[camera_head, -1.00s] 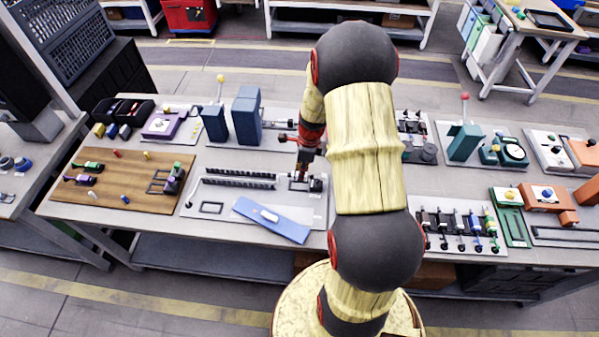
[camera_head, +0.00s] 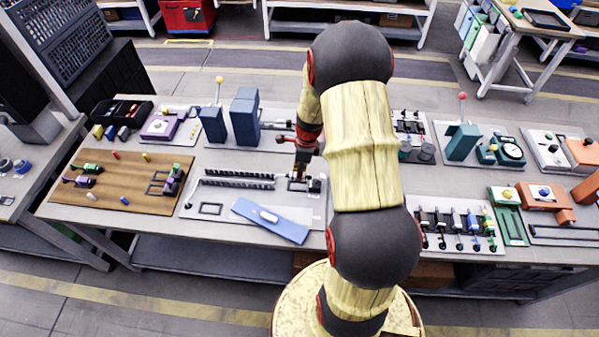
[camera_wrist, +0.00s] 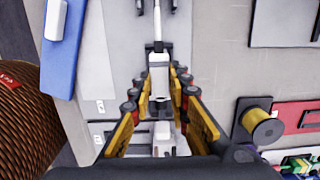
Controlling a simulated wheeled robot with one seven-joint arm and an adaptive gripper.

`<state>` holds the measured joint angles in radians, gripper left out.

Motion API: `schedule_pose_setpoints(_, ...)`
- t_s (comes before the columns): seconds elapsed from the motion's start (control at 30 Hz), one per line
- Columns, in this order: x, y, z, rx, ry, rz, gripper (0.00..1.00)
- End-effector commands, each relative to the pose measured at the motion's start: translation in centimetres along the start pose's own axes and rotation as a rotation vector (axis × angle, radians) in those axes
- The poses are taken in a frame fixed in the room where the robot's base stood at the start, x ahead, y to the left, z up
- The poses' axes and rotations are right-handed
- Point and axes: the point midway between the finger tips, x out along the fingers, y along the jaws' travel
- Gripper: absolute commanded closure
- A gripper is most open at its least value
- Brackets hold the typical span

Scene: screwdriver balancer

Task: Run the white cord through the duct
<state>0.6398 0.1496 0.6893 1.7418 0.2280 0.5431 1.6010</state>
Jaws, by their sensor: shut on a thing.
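My gripper (camera_head: 299,174) is low over the right end of the duct (camera_head: 238,181), two dark slotted walls on a grey board. In the wrist view my gripper (camera_wrist: 161,82) has its fingers closed on a white piece, which I take to be part of the white cord (camera_wrist: 158,80). A thin pale line runs from there up the picture, past a small dark bracket (camera_wrist: 157,47). The duct's near ends show only as dark tips at the top edge. My arm hides part of the board's right side in the head view.
A blue bar (camera_head: 270,221) with a white grip lies slanted in front of the duct; it also shows in the wrist view (camera_wrist: 64,55). Tall blue blocks (camera_head: 245,115) stand behind. A yellow spool (camera_wrist: 262,127) sits right of my gripper.

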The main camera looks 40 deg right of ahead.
Motion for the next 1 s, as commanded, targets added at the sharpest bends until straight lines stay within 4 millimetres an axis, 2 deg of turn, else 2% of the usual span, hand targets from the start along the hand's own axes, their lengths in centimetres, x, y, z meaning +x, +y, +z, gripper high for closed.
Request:
schedule_pose_setpoints(0.27,0.3,0.0,0.0,0.000,0.000,0.000,1.00)
schedule_pose_setpoints(1.0,3.5,0.0,-0.4,0.000,0.000,0.000,1.00)
